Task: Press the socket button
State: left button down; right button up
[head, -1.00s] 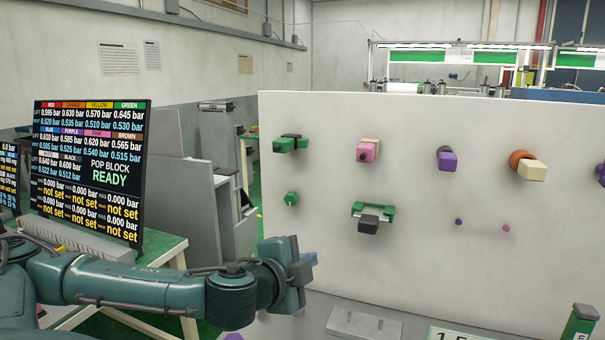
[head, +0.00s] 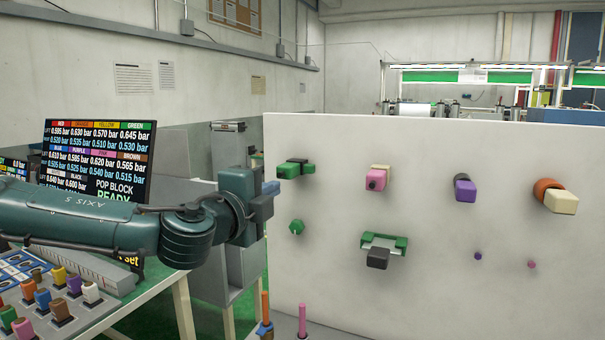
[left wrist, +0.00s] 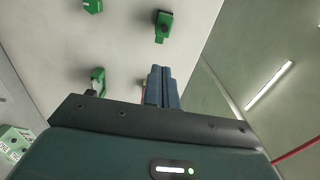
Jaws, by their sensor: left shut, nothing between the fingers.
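A pale upright panel (head: 330,290) carries several coloured blocks and knobs. A green block with a black part (head: 295,169) is at its upper left, with a small green knob (head: 296,227) below. A green bracket with a dark block (head: 378,258) is to the right of the knob. I cannot tell which of these is the socket button. My left gripper (head: 271,188) is left of the green block, apart from it in the picture. In the left wrist view its blue fingers (left wrist: 162,88) are together and empty, pointing toward the panel. My right gripper is out of view.
A pink block (head: 377,180), a purple block (head: 465,188) and a cream block with an orange part (head: 560,197) line the panel's upper row. A dark screen (head: 95,150) stands behind my left arm. Several coloured pegs stand on a bench (head: 98,316) at lower left.

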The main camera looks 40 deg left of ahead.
pick_arm(q)
jog(key=w, duration=0.1)
jog(key=p, duration=0.3)
send_near(308, 170)
jog(key=shift+x, duration=3.45)
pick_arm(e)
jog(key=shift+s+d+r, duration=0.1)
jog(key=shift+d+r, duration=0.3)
